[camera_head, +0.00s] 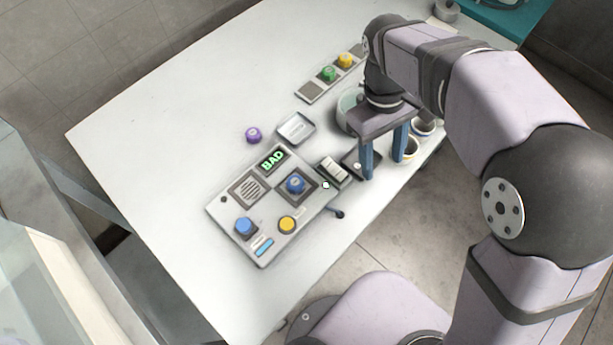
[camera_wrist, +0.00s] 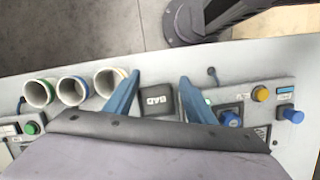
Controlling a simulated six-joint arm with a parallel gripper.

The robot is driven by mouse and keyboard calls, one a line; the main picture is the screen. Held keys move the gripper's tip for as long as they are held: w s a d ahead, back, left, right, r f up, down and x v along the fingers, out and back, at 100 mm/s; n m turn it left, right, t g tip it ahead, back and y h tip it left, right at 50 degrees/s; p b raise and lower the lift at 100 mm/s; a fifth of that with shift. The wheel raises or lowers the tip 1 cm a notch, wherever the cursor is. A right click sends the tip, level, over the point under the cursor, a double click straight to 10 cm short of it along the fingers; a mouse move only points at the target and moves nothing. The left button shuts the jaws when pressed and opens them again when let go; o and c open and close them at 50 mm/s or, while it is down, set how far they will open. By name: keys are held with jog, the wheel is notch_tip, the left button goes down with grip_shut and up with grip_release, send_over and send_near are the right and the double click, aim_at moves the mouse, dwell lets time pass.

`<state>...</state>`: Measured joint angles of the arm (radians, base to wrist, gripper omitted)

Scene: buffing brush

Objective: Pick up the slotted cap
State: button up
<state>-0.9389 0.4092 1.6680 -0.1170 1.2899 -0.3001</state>
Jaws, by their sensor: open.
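Several round caps show, and I cannot make out which has a slot. A blue cap (camera_head: 296,184) sits on a dark square of the grey panel; it also shows in the wrist view (camera_wrist: 230,119). A purple cap (camera_head: 253,134) stands on the bare table. A green cap (camera_head: 328,73) and a yellow cap (camera_head: 345,61) sit on a strip at the back. My gripper (camera_head: 384,166) is open and empty, with blue fingers pointing down near the table's right edge, right of the panel.
Cups (camera_wrist: 73,91) stand beside my gripper. The table's left part is clear.

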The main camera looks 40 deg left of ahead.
aim_at(294, 182)
jog(key=s+a+n, duration=0.1)
jog(key=s+a, duration=0.1)
jog(key=s+a+r+n, duration=0.1)
jog(key=s+a, duration=0.1)
jog(key=a, duration=0.1)
jog(key=s+a+n, duration=0.1)
jog(key=s+a, duration=0.1)
jog(key=a, duration=0.1)
jog(key=shift+r+n+t+h+p, duration=0.3)
jog(key=shift+r+t+h+p, duration=0.1)
jog(key=s+a+r+n+t, duration=0.15)
jog(key=s+a+n, duration=0.35)
jog(key=s, duration=0.5)
jog(key=shift+m, duration=0.5)
jog(key=shift+w+a+p+x, duration=0.15)
jog(key=shift+p+x, duration=0.15)
jog(key=shift+x, duration=0.85)
jog(key=shift+w+a+p+x, duration=0.15)
jog(key=shift+p+x, duration=0.1)
jog(key=shift+x, duration=0.9)
jog(key=shift+w+a+p+x, duration=0.1)
jog(key=shift+p+x, duration=0.2)
jog(key=shift+x, duration=0.9)
jog(key=shift+c, duration=0.3)
jog(key=c, duration=1.1)
jog(key=shift+c, duration=0.2)
notch_tip(294, 182, up, 10)
jog(key=shift+b, duration=0.3)
